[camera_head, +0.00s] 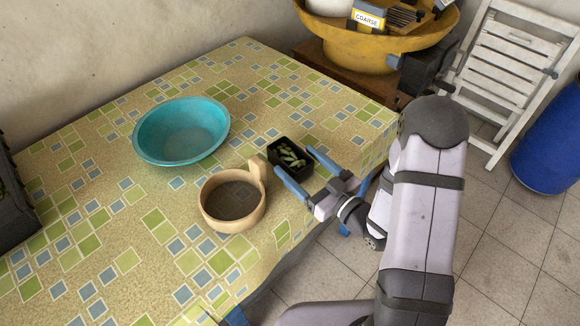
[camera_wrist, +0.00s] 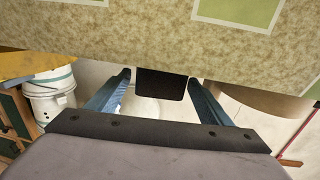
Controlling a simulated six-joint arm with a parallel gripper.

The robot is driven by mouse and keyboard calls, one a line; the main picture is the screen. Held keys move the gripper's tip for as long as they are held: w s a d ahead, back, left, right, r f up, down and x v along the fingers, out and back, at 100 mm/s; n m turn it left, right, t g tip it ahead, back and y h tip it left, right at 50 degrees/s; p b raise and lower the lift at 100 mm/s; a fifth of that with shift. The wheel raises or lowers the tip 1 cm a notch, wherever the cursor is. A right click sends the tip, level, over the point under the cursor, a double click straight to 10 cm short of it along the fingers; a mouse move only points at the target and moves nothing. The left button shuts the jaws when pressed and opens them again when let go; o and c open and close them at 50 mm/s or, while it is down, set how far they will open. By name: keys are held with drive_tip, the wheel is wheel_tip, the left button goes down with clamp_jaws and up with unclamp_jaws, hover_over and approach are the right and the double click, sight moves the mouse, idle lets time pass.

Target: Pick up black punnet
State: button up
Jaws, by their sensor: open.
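The black punnet (camera_head: 273,156) sits near the table's right edge in the head view, with several green pods in it. It also shows as a dark block (camera_wrist: 162,84) in the wrist view, between the two fingers. My gripper (camera_head: 293,158) is open, with one blue finger on each side of the punnet in the head view. In the wrist view the fingertips (camera_wrist: 159,76) lie left and right of the punnet, with a small gap on each side. Whether either finger touches it I cannot tell.
A tan handled bowl (camera_head: 214,221) stands close to the punnet, at its lower left. A turquoise bowl (camera_head: 146,150) is farther left on the tiled-pattern table (camera_head: 110,262). A dark crate (camera_head: 10,222) is at the left edge. A yellow basin (camera_head: 345,49) stands beyond the table.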

sight(276, 143)
drive_tip(key=shift+p+x, duration=0.55)
drive_tip(key=shift+x, duration=1.05)
drive_tip(key=shift+p+x, duration=0.5)
drive_tip(key=shift+x, duration=1.6)
drive_tip(key=c, duration=1.1)
